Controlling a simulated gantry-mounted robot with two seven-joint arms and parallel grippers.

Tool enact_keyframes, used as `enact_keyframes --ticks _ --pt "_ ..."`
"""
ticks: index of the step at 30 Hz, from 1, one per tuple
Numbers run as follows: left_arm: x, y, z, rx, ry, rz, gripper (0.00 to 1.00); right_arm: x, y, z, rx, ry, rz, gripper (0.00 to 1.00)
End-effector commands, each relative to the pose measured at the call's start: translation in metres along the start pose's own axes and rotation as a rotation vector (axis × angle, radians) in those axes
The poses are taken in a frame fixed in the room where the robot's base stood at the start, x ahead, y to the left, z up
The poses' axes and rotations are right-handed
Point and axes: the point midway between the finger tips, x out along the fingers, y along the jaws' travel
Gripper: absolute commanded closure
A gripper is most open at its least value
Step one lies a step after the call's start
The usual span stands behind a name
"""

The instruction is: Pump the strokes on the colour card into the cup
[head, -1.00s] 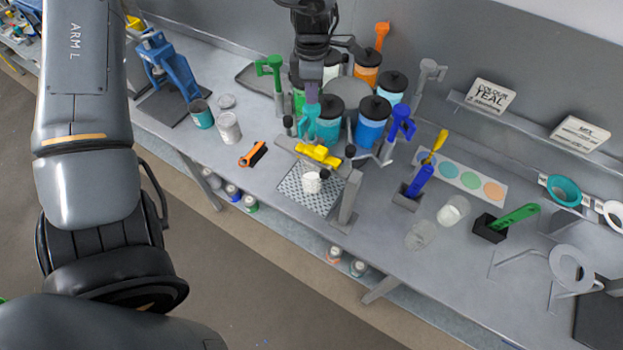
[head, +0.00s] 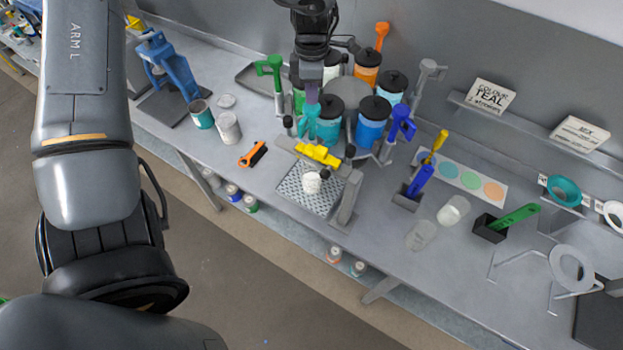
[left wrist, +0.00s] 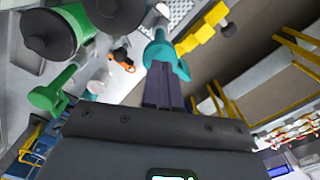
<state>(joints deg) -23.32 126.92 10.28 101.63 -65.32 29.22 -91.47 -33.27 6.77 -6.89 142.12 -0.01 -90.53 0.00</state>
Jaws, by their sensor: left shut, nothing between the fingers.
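The colour card (head: 490,96), with "COLOUR TEAL" and a smaller blurred line, stands on the back ledge. A small white cup (head: 312,183) stands on the perforated grid plate (head: 300,197), below the yellow bar (head: 318,155). The black-lidded teal canister (head: 328,126) is in the carousel, with a teal pump handle (head: 307,124) at its left. My left gripper (head: 312,97) is shut and empty, pointing down at this handle. In the left wrist view its fingertips (left wrist: 165,68) are at the teal handle (left wrist: 160,50); contact is unclear. My right gripper is out of view.
Blue (head: 372,126), orange (head: 367,70) and other canisters crowd the carousel, with a green handle (head: 270,66) and a blue handle (head: 402,122) at its sides.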

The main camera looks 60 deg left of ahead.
Motion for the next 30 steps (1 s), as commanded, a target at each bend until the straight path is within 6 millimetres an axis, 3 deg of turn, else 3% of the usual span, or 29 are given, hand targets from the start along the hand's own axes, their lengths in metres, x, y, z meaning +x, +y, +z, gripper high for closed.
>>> enact_keyframes --ticks 17,30 --pt "0.001 0.000 0.000 0.000 0.000 0.000 1.00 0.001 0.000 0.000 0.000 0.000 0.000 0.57" --pt "0.018 0.000 0.000 0.000 0.001 0.000 1.00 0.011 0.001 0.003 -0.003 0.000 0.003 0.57"
